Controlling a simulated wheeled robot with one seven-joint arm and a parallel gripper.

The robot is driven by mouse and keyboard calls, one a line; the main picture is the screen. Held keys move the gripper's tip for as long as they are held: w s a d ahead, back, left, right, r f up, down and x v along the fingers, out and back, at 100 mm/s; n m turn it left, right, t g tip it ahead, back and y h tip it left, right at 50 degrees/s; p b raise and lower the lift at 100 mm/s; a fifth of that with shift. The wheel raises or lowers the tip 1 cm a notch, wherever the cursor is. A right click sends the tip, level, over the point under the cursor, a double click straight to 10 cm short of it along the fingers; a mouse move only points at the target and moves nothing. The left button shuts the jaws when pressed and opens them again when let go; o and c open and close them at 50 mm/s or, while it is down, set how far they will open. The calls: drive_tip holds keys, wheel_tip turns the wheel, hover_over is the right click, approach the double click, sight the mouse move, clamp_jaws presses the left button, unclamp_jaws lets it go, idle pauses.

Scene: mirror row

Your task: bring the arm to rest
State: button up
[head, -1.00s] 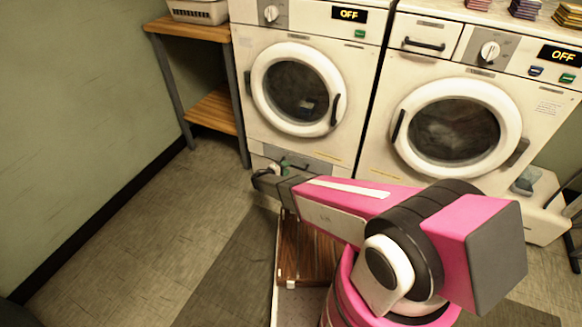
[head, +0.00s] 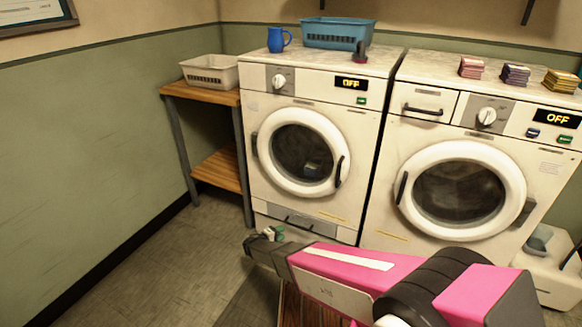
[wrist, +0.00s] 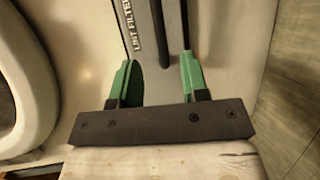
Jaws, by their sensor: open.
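My pink arm (head: 350,262) reaches from the lower right toward the left, low in front of the left machine. My gripper (head: 270,234) is at its far end, near the bottom of the left machine (head: 357,128). In the wrist view my gripper (wrist: 155,80) shows two green fingers spread apart, with nothing held between them. A pale machine front with a grey panel and a dark bar (wrist: 160,30) lies beyond the fingers. I cannot tell whether the fingertips touch it.
A right machine (head: 385,215) stands beside the left one; both doors are shut and both displays read OFF. A blue basket (head: 338,33) and blue mug (head: 277,40) stand on top. A wooden shelf (head: 215,172) with a white basket (head: 208,72) is at left. The left floor (head: 150,270) is clear.

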drive_tip(key=s+d+r+m+g+y, duration=0.1)
drive_tip(key=s+d+r+m+g, duration=0.25)
drive_tip(key=d+r, duration=0.5)
drive_tip(key=s+d+r+m+g+y, duration=0.15)
drive_tip(key=d+r+g, duration=0.4)
drive_tip(key=d, duration=0.55)
drive_tip(key=s+d+r+m+g+y, duration=0.1)
drive_tip(key=s+d+r+y, duration=0.3)
drive_tip(key=r, duration=0.4)
drive_tip(key=s+d+r+m+y, duration=0.3)
drive_tip(key=s+d+r+y, duration=0.2)
drive_tip(key=s+r, duration=0.3)
drive_tip(key=shift+s+d+r+m+g, duration=0.25)
drive_tip(key=shift+d+r+m+g, duration=0.05)
drive_tip(key=shift+d+m+g, duration=0.1)
